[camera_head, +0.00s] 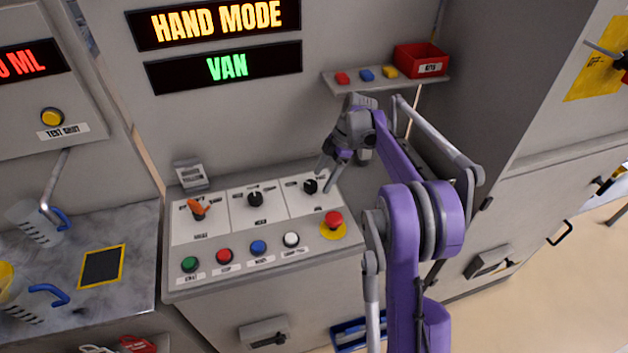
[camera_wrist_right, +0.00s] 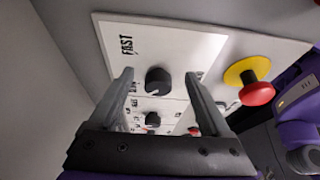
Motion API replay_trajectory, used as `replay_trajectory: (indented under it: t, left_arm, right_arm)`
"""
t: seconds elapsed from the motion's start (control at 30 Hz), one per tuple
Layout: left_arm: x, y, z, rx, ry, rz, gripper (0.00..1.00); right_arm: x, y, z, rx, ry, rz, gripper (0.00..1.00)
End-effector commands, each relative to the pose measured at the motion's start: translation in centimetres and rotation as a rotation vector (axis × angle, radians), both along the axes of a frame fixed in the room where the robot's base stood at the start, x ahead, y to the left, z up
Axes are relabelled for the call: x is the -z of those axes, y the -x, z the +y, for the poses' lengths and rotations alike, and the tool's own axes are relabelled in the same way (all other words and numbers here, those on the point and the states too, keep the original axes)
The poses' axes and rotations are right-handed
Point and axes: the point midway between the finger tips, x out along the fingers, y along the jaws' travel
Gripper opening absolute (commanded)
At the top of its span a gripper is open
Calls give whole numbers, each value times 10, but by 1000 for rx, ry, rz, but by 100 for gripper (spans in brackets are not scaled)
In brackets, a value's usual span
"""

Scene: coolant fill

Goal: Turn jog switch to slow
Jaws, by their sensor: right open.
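The jog switch is a black knob (camera_head: 311,186) on the right white panel of the console. In the right wrist view the same black knob (camera_wrist_right: 157,79) sits beside a label reading FAST. My right gripper (camera_head: 326,174) is open just above the knob. In the wrist view its two fingers (camera_wrist_right: 158,85) stand on either side of the knob with a gap on both sides. I cannot tell how deep the fingers reach or whether they touch the panel. My left gripper is out of view.
A red emergency button on a yellow base (camera_head: 333,223) is close to the knob. An orange-handled switch (camera_head: 198,209) and a middle black knob (camera_head: 255,199) are to the left. Green, red, blue and white buttons line the front. The display (camera_head: 220,20) reads HAND MODE. A shelf (camera_head: 385,82) is above.

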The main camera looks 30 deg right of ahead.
Motion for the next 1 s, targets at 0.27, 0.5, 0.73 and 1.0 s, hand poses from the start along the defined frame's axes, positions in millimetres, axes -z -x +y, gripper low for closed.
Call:
replay_trajectory:
  t: [0.27,0.5,0.73,1.0]
  left_arm:
    - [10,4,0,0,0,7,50]
    - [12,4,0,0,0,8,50]
    - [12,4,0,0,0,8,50]
    - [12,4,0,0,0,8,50]
  right_arm:
    - [2,14,-62,4,1,1,82]
    - [1,19,-87,0,0,0,82]
    - [0,20,-89,-1,0,0,82]
    - [0,20,-89,-1,0,0,82]
